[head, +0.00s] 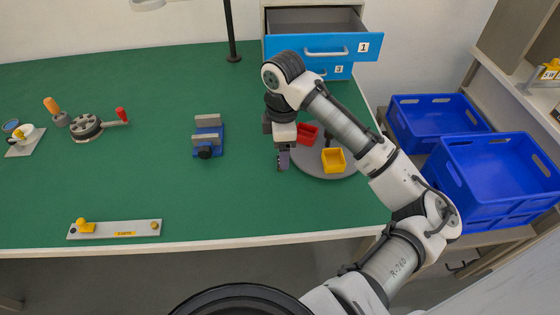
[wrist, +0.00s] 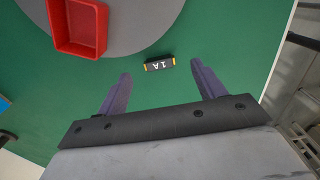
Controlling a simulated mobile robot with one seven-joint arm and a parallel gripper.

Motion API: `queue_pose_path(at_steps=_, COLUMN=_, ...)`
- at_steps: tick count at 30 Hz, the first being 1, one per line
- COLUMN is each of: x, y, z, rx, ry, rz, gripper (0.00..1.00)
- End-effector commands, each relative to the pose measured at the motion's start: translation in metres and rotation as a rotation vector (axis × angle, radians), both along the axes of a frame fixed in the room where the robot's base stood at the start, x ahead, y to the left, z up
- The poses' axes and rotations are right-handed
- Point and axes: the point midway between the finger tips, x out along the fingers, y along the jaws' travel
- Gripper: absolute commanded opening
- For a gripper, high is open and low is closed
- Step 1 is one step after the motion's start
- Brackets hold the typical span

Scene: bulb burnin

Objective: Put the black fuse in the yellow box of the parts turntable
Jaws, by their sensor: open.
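The black fuse (wrist: 159,63), with yellow ends and a "1A" mark, lies on the green table just off the turntable's edge. I cannot make it out in the head view. My gripper (head: 283,164) is open and empty over the table, left of the turntable. In the wrist view its two fingers (wrist: 160,70) stand apart, with the fuse showing between their tips. The round grey parts turntable (head: 318,172) carries a yellow box (head: 334,160) at its right and a red box (head: 307,135) further back. The red box also shows in the wrist view (wrist: 78,28).
A blue vise (head: 208,138) stands left of my gripper. A drawer unit (head: 322,45) with its top drawer open is behind the turntable. Blue crates (head: 495,185) stand to the right. A grey plate (head: 115,229) lies at the front left. The table's centre front is clear.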

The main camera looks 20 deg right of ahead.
Motion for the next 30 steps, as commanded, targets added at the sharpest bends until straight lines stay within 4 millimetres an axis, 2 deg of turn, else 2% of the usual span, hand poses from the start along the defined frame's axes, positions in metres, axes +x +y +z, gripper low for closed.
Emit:
queue_pose_path(at_steps=7, x=0.003, y=0.004, z=-0.033, rx=0.0, ry=-0.001, rz=-0.003, gripper=0.69)
queue_pose_path(at_steps=16, x=0.003, y=0.005, z=-0.04, rx=0.001, ry=-0.003, rz=-0.001, gripper=0.69)
queue_pose_path(at_steps=27, x=0.003, y=0.005, z=-0.04, rx=0.0, ry=-0.003, rz=-0.001, gripper=0.22)
queue_pose_path(at_steps=30, x=0.003, y=0.005, z=-0.04, rx=0.0, ry=-0.003, rz=-0.001, gripper=0.17)
